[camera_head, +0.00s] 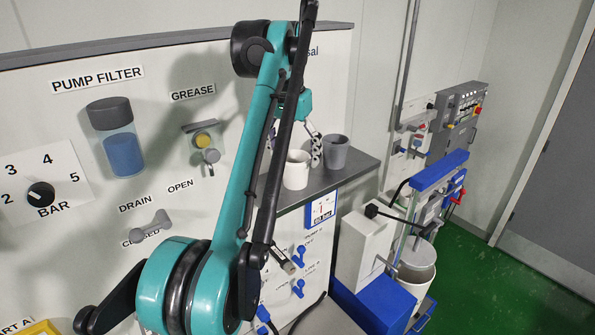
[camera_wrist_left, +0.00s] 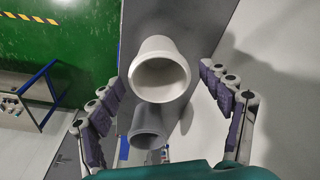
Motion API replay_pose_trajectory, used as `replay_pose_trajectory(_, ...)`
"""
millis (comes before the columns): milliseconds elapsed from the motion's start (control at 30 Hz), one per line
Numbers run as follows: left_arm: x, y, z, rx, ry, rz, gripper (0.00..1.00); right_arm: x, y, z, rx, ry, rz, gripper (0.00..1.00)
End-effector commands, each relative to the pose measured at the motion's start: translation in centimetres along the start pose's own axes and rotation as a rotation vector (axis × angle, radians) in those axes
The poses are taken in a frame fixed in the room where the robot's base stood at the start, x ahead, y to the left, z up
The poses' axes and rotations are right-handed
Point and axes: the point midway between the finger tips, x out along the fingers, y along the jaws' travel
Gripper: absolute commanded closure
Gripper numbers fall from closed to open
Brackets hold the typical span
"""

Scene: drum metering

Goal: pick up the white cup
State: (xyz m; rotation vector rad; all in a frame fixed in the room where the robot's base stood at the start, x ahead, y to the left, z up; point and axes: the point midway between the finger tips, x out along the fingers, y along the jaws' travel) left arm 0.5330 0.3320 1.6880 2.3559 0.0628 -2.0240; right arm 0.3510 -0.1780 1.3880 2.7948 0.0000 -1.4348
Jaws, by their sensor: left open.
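The white cup (camera_head: 296,170) stands upright on a grey shelf, partly behind my left arm in the head view. In the left wrist view the white cup (camera_wrist_left: 160,72) shows its open mouth between the spread fingers. A grey cup (camera_head: 336,153) stands just right of it, and the grey cup (camera_wrist_left: 148,128) also shows in the left wrist view, close to the white one. My left gripper (camera_head: 304,140) is beside the white cup; in the left wrist view the left gripper (camera_wrist_left: 170,112) is open, its fingers apart from the cup. My right gripper is not in view.
The grey shelf (camera_head: 354,172) is narrow, with a white panel behind it. Below are blue valve handles (camera_head: 299,255). Right of the shelf stand a white box (camera_head: 360,245) on a blue base and a white bucket (camera_head: 416,270). The green floor (camera_head: 490,290) beyond is clear.

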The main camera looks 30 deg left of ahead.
Motion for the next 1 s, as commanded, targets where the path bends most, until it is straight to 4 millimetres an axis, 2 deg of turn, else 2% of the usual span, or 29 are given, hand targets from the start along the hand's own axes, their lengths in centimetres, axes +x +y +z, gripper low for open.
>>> replay_pose_trajectory(400,4.8,0.1,-0.1,0.0,0.0,0.0,0.21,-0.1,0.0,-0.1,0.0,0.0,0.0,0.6)
replay_pose_trajectory(700,5.3,0.1,-0.1,0.0,0.0,0.0,0.21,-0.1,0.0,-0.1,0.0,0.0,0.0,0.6)
replay_pose_trajectory(767,5.3,0.1,-0.1,0.0,0.0,0.0,0.34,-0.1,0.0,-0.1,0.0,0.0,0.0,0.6)
replay_pose_trajectory(900,5.3,0.1,-0.1,0.0,0.0,0.0,0.71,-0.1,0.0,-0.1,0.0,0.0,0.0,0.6)
replay_pose_trajectory(933,5.3,0.1,-0.1,0.0,0.001,0.0,0.77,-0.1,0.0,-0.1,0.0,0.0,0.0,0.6)
replay_pose_trajectory(1000,5.3,0.1,-0.1,0.0,0.001,0.0,0.78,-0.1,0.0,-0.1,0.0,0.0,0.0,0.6)
